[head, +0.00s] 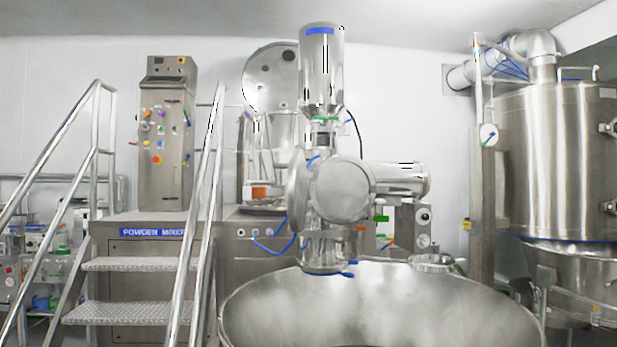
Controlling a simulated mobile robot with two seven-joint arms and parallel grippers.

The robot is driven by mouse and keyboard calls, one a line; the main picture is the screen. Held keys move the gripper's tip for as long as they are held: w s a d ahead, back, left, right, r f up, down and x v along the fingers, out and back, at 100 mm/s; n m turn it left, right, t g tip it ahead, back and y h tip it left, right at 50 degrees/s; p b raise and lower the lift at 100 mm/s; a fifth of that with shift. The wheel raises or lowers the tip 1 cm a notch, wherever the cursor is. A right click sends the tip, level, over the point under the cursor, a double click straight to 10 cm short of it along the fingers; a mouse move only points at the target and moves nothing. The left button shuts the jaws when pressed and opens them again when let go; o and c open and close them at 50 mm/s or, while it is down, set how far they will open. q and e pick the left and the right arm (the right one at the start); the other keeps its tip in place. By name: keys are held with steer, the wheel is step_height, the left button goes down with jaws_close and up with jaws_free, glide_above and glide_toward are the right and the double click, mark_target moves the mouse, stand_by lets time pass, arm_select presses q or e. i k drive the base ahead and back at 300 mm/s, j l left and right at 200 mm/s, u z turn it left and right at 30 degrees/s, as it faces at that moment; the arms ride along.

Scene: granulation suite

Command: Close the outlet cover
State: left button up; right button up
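No part clearly labelled as the outlet cover shows. A round steel cover (342,189) faces me on the front of the mill body in the middle of the head view; I cannot tell whether it is fully seated. Below it a short steel outlet (322,252) with a blue-edged lower rim points down over a large steel bowl. A large round lid (270,78) stands upright, swung up behind the steel hopper at the centre left. Neither of my grippers is in view.
The wide steel bowl (380,300) fills the front centre. Steps with handrails (128,265) labelled "POWDER MIXER" stand at left, beside a control panel (166,130). A large steel vessel (560,160) stands at right. A steel column (482,200) is next to it.

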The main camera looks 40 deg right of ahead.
mark_target(296, 186)
steer(key=i+j+z, duration=0.15)
steer(key=z, duration=0.2)
steer(key=i+j+z, duration=0.1)
steer(key=z, duration=0.2)
steer(key=i+j+z, duration=0.1)
steer(key=j+z, duration=0.25)
steer(key=i+j+z, duration=0.25)
steer(key=j+z, duration=0.3)
steer(key=k+l+u, duration=0.15)
steer(key=u, duration=0.35)
steer(key=k+u, duration=0.25)
steer(key=u, duration=0.2)
